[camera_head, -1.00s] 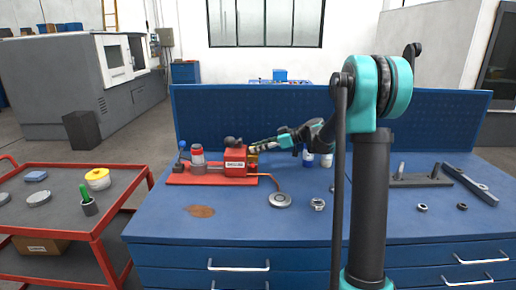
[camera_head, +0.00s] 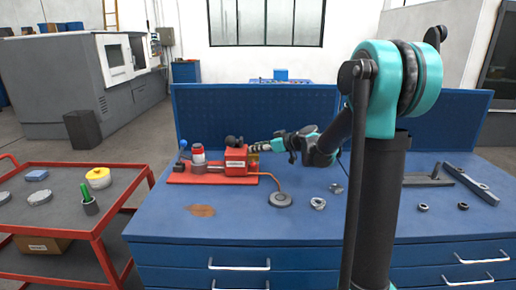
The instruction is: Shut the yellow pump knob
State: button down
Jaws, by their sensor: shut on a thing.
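The red pump (camera_head: 236,160) sits on a red base plate (camera_head: 198,179) on the blue workbench. Its yellow knob (camera_head: 253,157) is on the right side of the pump body and shows only as a small patch, mostly hidden by my gripper. My gripper (camera_head: 257,148) reaches in from the right, its fingers at the knob. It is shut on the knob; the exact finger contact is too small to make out.
A copper-coloured pipe runs from the pump to a round grey disc (camera_head: 281,199). A metal nut (camera_head: 318,203) lies right of it. A brown stain (camera_head: 201,210) marks the bench front. A red cart (camera_head: 60,215) stands at left.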

jog(key=c, duration=1.2)
grip_release()
